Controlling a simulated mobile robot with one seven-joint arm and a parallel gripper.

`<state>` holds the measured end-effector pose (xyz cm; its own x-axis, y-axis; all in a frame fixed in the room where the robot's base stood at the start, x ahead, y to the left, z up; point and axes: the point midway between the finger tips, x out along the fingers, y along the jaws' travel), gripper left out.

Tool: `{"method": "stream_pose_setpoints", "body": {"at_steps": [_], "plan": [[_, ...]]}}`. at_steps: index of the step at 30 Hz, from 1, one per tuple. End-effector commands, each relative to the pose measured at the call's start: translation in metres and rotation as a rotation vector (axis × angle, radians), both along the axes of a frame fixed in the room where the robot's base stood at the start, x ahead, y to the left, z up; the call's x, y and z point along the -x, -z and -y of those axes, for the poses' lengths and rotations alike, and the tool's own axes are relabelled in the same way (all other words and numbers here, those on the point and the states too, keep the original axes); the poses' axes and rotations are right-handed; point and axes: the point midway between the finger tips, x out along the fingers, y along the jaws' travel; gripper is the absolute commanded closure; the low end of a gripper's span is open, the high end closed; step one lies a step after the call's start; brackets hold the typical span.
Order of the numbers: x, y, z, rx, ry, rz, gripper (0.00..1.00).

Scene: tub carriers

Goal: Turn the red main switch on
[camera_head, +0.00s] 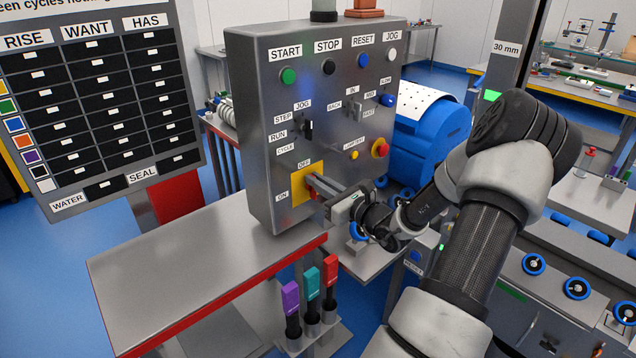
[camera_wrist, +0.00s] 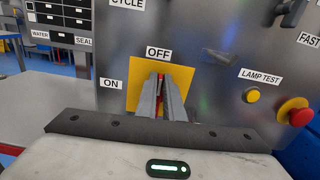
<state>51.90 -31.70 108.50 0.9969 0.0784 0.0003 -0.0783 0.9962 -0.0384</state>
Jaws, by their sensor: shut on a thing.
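The red main switch (camera_wrist: 160,82) sits on a square yellow plate on the grey control panel. Only a thin red strip of it shows between my fingers in the wrist view; the strip looks upright, below the OFF label (camera_wrist: 158,53). The ON label (camera_wrist: 111,83) is left of the plate. The yellow plate (camera_head: 298,192) also shows low on the panel in the head view. My gripper (camera_head: 313,183) reaches in from the right, its two fingers shut on the switch handle. The fingers hide most of the handle.
The panel (camera_head: 250,120) carries several buttons and selectors above the switch, with a red emergency button (camera_head: 380,148) to the right. A steel table with a red edge (camera_head: 200,270) lies in front. Purple, teal and red-topped handles (camera_head: 312,285) stand below my gripper.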

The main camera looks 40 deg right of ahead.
Motion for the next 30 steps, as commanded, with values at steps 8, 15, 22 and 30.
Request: {"method": "stream_pose_setpoints", "body": {"at_steps": [8, 15, 22, 30], "plan": [[0.0, 0.005, -0.006, 0.174, -0.002, 0.012, 1.0], [0.001, 0.01, -0.012, 0.398, -0.002, 0.03, 1.0], [0.001, 0.014, -0.018, 0.617, -0.002, 0.048, 1.0], [0.002, 0.022, -0.023, 0.872, 0.0, 0.071, 1.0]]}}
